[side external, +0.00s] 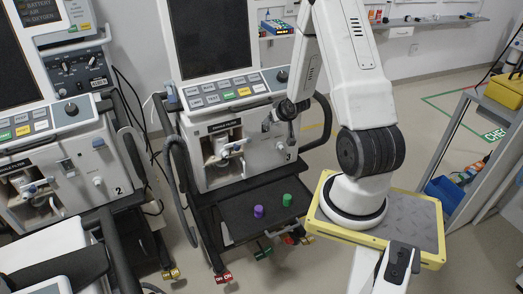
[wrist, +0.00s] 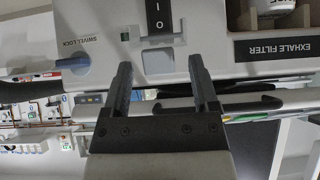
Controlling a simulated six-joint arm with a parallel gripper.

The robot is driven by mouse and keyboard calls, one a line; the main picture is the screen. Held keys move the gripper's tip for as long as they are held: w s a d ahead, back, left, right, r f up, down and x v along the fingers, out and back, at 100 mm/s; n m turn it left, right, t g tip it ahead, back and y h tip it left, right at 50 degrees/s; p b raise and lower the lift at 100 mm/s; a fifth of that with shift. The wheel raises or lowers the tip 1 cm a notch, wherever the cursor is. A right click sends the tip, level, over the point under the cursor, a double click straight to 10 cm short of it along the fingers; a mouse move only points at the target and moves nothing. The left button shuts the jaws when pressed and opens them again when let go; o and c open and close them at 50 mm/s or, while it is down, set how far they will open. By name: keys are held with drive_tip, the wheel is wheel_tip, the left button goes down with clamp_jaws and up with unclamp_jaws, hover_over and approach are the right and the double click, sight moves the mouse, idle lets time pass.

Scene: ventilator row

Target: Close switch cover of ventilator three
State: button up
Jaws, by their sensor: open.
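Ventilator three (side external: 233,178), marked "3", stands in the middle of the side external view. My gripper (side external: 274,122) is by the right part of its front. In the wrist view my gripper (wrist: 160,68) is open, with nothing between its fingers. Ahead of the fingers is a black rocker switch (wrist: 157,16) marked I and O, cut off by the top edge. Its face is visible. A grey piece (wrist: 161,42) sits at the switch's edge nearer my fingers; I cannot tell whether it is the switch cover.
Ventilator two (side external: 75,178) stands to the left. A purple piece (side external: 258,211) and a green piece (side external: 287,200) sit on ventilator three's lower shelf. A black handle (wrist: 240,105) lies close to my right finger in the wrist view.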

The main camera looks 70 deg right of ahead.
clamp_jaws()
drive_tip(key=shift+s+a+f, duration=0.1)
drive_tip(key=shift+a+f, duration=0.05)
drive_tip(key=shift+f, duration=0.05)
idle(0.3)
wheel_tip(320, 180, down, 6)
drive_tip(key=s+t+h, duration=0.1)
drive_tip(key=t+h, duration=0.6)
drive_tip(key=t, duration=0.1)
drive_tip(key=shift+a, duration=0.45)
idle(0.3)
drive_tip(key=shift+f, duration=0.15)
idle(0.4)
